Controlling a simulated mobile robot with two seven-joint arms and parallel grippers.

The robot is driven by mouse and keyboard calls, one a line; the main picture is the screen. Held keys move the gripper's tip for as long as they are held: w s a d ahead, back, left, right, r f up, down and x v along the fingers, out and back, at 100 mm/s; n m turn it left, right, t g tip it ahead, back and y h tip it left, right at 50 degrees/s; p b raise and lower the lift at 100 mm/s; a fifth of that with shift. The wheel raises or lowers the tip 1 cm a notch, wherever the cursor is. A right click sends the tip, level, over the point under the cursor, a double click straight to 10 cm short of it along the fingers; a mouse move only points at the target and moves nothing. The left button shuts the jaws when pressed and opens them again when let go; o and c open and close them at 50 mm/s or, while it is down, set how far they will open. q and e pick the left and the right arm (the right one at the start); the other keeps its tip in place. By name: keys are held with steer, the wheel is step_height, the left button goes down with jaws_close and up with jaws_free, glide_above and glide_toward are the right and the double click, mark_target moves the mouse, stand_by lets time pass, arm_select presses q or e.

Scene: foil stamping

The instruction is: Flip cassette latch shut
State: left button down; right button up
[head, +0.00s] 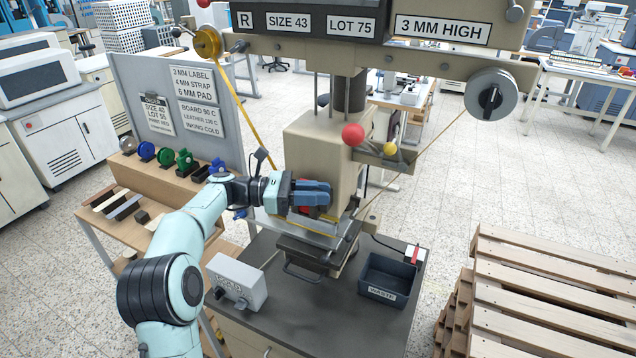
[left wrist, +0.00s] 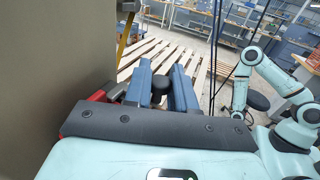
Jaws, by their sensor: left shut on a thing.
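My left gripper (head: 312,193) is at the front of the press's beige head (head: 322,145), above the lower plate. Its blue fingers (left wrist: 162,90) are closed around a dark round knob (left wrist: 160,84), seen between them in the left wrist view. I take the knob for the cassette latch's, but the rest of the latch is hidden by the gripper. A red part (head: 316,212) shows just below the fingers, and red also shows beside them in the left wrist view (left wrist: 106,92). Part of my right arm (left wrist: 277,75) shows in the left wrist view; its jaws cannot be made out.
A yellow foil strip (head: 232,90) runs down from the left reel toward the press. A grey control box (head: 238,281) and a dark waste bin (head: 387,278) stand on the bench (head: 310,325). A rack of colored rolls (head: 165,170) is left; wooden pallets (head: 545,290) are right.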

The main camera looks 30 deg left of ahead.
stand_by(0.4)
arm_select(q)
steer(key=c, duration=1)
jaws_free()
steer(key=shift+a, duration=0.1)
steer(key=v, duration=1.3)
steer(key=shift+a, duration=0.1)
